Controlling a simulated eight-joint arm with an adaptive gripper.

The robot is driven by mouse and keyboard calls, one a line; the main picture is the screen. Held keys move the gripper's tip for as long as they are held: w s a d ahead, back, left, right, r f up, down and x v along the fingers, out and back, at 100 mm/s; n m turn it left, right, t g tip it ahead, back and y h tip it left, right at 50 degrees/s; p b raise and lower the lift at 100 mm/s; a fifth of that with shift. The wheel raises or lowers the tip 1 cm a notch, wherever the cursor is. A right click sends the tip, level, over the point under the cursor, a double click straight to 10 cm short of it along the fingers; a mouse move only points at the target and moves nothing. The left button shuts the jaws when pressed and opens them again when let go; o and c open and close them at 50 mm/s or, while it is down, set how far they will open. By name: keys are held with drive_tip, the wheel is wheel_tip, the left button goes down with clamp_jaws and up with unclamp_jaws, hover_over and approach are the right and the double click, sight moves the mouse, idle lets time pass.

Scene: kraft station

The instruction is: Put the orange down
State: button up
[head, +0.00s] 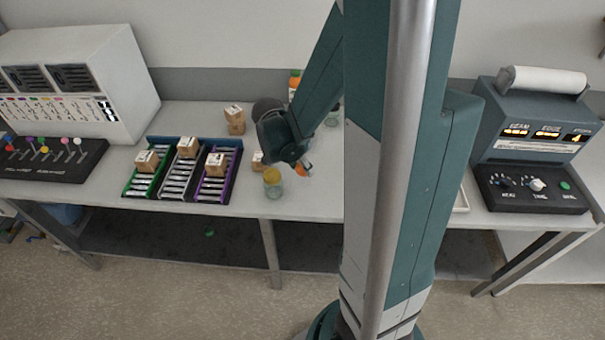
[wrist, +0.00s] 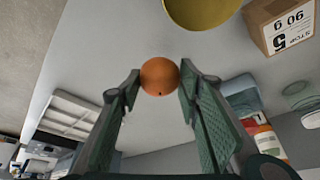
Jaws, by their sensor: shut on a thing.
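The orange (wrist: 159,76) is a small round fruit between the fingertips of my gripper (wrist: 158,88) in the wrist view. My gripper is shut on it. In the head view my gripper (head: 303,168) is over the grey table, and a bit of the orange (head: 300,171) shows at its tip, partly hidden by the gripper. The table surface (wrist: 110,40) shows around the orange in the wrist view. I cannot tell how high the orange is above the table.
Three-lane racks (head: 180,185) holding boxes stand further left. A white tray (wrist: 70,115) shows in the wrist view. The table's front edge is near.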

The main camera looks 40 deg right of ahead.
sight(303, 173)
drive_tip(key=shift+c, duration=0.2)
drive_tip(key=shift+f+b, duration=0.3)
drive_tip(key=shift+f, duration=1.75)
drive_tip(key=shift+f, duration=0.2)
drive_tip(key=o, duration=0.9)
drive_tip(key=shift+r, duration=0.25)
drive_tip(key=shift+p+v, duration=0.8)
drive_tip(key=shift+v, duration=5.15)
drive_tip(key=shift+a, duration=0.1)
